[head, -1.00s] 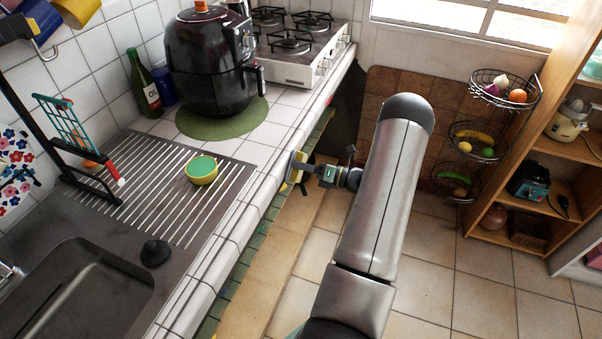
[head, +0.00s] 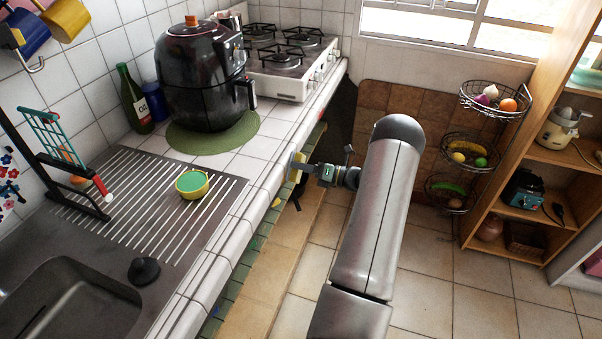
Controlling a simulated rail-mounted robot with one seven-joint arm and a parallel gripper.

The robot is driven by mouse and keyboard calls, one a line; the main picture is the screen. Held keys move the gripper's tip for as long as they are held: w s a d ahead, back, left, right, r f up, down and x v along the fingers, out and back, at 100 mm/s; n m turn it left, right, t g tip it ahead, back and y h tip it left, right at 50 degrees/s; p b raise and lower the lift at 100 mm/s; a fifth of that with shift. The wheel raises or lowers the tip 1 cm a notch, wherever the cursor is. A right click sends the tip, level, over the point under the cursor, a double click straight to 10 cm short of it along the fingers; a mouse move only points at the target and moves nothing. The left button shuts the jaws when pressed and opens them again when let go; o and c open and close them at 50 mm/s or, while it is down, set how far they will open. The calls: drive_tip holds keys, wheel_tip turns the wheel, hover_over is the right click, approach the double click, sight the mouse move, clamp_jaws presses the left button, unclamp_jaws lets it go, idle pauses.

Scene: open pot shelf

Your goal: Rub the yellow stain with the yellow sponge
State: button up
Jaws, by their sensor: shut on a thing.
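My gripper (head: 305,173) is at the counter's front edge, near the middle of the head view. It is shut on the yellow sponge (head: 295,168), which shows as a small yellow piece at the fingertips. The sponge is beside the tiled counter edge; I cannot tell whether it touches it. I cannot make out a yellow stain in this view.
The tiled counter (head: 225,150) bears a black air fryer (head: 203,85) on a green mat, a stove (head: 290,65), a green bottle (head: 133,105) and a yellow bowl (head: 193,190) on the ridged drainboard. Wire baskets (head: 470,150) and a wooden shelf (head: 530,185) stand right.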

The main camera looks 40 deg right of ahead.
sight(280, 183)
drive_tip(key=shift+s+a+p, duration=0.55)
drive_tip(key=shift+s+a, duration=0.15)
drive_tip(key=shift+a, duration=0.6)
drive_tip(key=shift+s+a+p, duration=0.6)
drive_tip(key=shift+s+a, duration=0.15)
drive_tip(key=shift+a, duration=0.5)
drive_tip(key=shift+s+a+p, duration=0.55)
drive_tip(key=shift+s+a, duration=0.15)
drive_tip(key=shift+a, duration=0.6)
drive_tip(key=v, duration=0.6)
drive_tip(key=shift+d, duration=0.1)
drive_tip(key=v, duration=0.3)
